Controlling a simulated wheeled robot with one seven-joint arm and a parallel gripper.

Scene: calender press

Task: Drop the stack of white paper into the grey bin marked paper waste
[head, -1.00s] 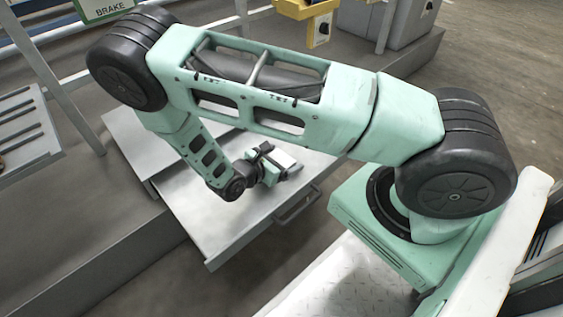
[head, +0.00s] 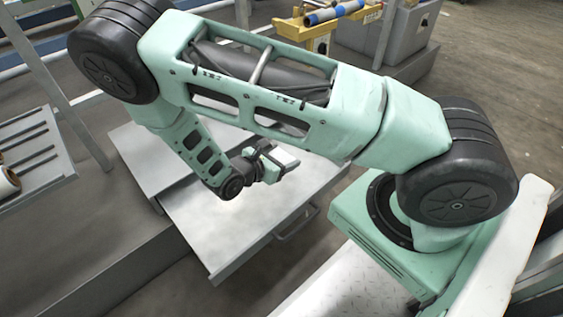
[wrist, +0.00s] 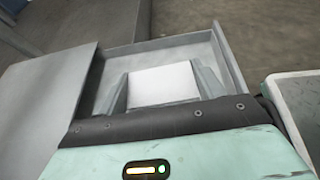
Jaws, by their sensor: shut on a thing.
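The stack of white paper (head: 284,157) is held in my gripper (head: 277,165), above an open grey drawer (head: 215,225). In the wrist view the white stack (wrist: 163,82) sits between the two pale fingers of my gripper (wrist: 163,90), which are shut on it. The drawer's rim (wrist: 232,60) and floor show behind and below the stack. I see no readable paper waste mark in either view. A large grey box (head: 408,35) stands at the upper right, but I cannot tell whether it is the bin.
A grey cabinet top (head: 150,160) adjoins the drawer. The drawer's handle (head: 297,222) faces the lower right. A yellow tray (head: 310,28) with rolls stands at the top. A slatted rack (head: 30,150) is at the left. Open floor (head: 490,75) lies at the upper right.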

